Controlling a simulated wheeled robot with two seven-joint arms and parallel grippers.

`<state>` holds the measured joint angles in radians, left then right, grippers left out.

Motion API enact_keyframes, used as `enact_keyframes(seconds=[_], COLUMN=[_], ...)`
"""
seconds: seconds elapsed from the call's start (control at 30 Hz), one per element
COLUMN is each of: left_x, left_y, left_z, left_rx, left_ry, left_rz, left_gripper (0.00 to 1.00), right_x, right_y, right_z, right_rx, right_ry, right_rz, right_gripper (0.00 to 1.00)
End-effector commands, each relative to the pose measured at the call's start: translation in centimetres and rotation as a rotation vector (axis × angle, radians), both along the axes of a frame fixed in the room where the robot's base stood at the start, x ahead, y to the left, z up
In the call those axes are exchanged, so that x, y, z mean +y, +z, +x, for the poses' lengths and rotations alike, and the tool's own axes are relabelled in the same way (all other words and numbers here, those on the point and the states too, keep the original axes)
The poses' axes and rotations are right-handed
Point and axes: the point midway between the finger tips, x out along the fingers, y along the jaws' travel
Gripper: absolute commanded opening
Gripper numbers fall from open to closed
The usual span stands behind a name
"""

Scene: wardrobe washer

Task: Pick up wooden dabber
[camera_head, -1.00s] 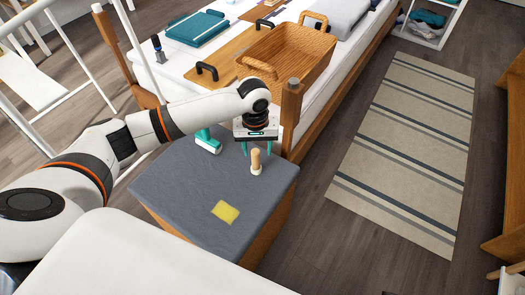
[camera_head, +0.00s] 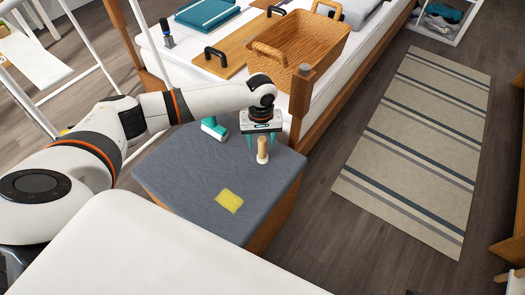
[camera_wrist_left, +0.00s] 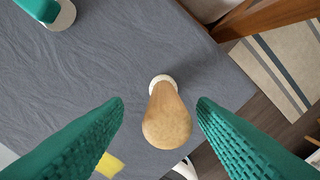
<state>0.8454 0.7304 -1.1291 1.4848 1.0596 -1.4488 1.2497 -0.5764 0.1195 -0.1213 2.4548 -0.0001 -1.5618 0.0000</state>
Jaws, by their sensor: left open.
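The wooden dabber (camera_head: 262,151) stands upright on the grey top of the bedside cabinet, with its pale round base down. In the left wrist view its rounded wooden handle (camera_wrist_left: 167,121) points up toward the camera, between the two green fingers and apart from both. My left gripper (camera_head: 262,142) is open over the dabber, its teal fingers pointing down. In the wrist view the fingertips (camera_wrist_left: 160,105) lie on either side of the handle. My right gripper does not show.
On the grey cabinet top (camera_head: 175,180) lie a yellow cloth (camera_head: 229,201) and a teal and white tool (camera_head: 214,128). Behind is the bed with a wicker basket (camera_head: 305,45), a wooden board (camera_head: 232,56) and a bedpost (camera_head: 301,95). A striped rug (camera_head: 415,145) lies at the right.

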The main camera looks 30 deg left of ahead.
Motion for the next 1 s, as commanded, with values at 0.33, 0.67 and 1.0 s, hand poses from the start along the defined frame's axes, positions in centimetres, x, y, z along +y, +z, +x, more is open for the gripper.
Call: enact_keyframes(seconds=[0.33, 0.67, 1.0], left_x=[-0.4, -0.4, -0.4], left_y=[-4.5, -4.4, -4.3], left_z=[0.2, 0.1, 0.1], left_rx=[-0.001, -0.001, -0.001], left_ry=[-0.001, -0.001, -0.001], left_rz=[0.001, -0.001, 0.000], left_gripper=[0.52, 0.28, 0.03], right_x=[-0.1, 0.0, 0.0], right_y=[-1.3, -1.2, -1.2], right_z=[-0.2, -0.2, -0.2], right_rx=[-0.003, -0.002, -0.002], right_ry=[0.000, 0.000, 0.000], right_rz=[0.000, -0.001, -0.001], right_gripper=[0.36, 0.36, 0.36])
